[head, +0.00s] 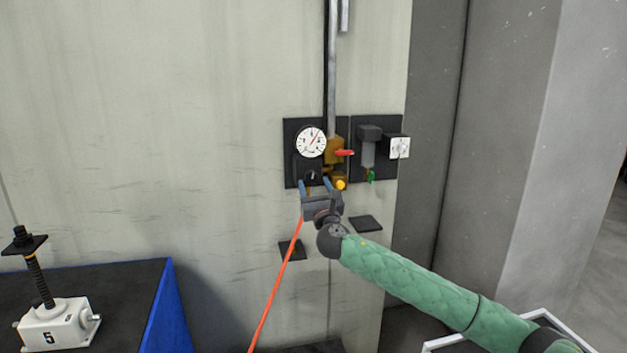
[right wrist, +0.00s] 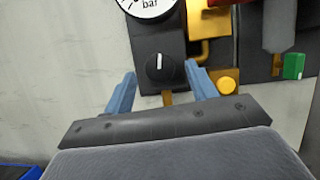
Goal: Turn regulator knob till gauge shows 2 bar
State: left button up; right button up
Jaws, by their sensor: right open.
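The round white gauge (head: 311,141) is on a dark wall panel, its red needle pointing up and right; its numbers are too small to read. In the right wrist view only the lower part of the gauge (right wrist: 150,6), marked "bar", shows. The black regulator knob (head: 311,175) sits on a black body below the gauge. Its white mark stands about upright in the right wrist view (right wrist: 159,66). My right gripper (head: 315,185) is open, its blue fingers apart at either side just below the knob, with nothing visible between them. My left gripper is out of view.
Right of the gauge are a brass valve with a red handle (head: 344,153), a yellow button (head: 340,184), a grey filter (head: 369,148) and a white box (head: 399,147). An orange hose (head: 276,285) hangs below. A screw jack (head: 55,325) stands at lower left.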

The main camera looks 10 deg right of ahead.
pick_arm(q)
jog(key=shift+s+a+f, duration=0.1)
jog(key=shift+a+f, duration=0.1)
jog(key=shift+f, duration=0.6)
pick_arm(e)
jog(key=shift+x, duration=0.8)
jog(key=c, duration=1)
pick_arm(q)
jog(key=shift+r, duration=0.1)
pick_arm(e)
jog(key=shift+m, duration=0.4)
